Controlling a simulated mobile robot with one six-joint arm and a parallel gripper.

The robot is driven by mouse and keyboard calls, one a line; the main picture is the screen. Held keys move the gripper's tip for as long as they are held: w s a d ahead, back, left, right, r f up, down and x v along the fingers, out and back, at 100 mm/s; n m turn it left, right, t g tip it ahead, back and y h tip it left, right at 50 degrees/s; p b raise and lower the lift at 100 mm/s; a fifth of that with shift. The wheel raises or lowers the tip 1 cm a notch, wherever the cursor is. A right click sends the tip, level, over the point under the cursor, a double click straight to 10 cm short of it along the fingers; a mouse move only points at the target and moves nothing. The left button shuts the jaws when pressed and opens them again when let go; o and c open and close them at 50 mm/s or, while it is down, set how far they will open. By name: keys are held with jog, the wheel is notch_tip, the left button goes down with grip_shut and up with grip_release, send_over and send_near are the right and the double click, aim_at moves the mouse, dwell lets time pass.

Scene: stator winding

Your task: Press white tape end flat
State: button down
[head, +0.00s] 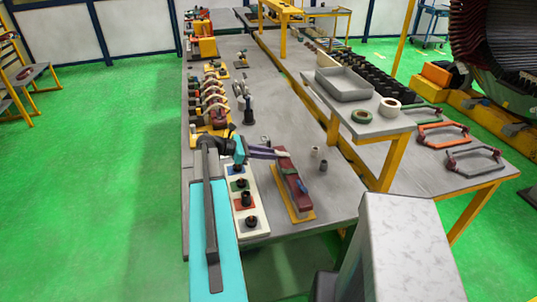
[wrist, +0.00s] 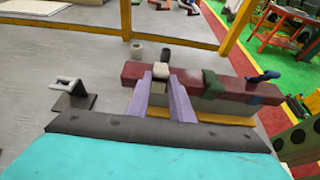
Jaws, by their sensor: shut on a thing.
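A dark red bar (head: 292,178) lies on a yellow base on the grey bench in the head view. It crosses the wrist view (wrist: 135,74) from left to right, with a dark green band (wrist: 211,86) around it. My gripper (head: 280,154) reaches the bar's far end from the left. In the wrist view, my purple fingers (wrist: 161,76) are shut on a small white tape end (wrist: 160,71) at the bar. The fingers hide part of the bar, and I cannot tell whether the tape lies flat.
A blue piece (head: 302,186) sits on the bar's near part. Two small cups, one pale (head: 315,152) and one grey (head: 323,165), stand right of the bar. A board with dark knobs (head: 245,199) lies to the left. A raised shelf (head: 372,128) holds tape rolls and a grey tray.

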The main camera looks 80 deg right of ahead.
jog(key=f+g+h+b, duration=0.1)
jog(key=f+g+b, duration=0.1)
jog(key=shift+w+g+b, duration=0.15)
jog(key=shift+g+b, duration=0.15)
dwell(0.4)
jog(key=c, duration=1.6)
grip_release()
jog(key=shift+o, duration=0.2)
jog(key=shift+a, duration=0.1)
jog(key=b+v, duration=0.3)
jog(key=v, duration=1)
jog(key=shift+w+a+b, duration=0.25)
jog(key=shift+w+b, duration=0.05)
jog(key=shift+b, duration=0.1)
jog(key=shift+w, duration=0.1)
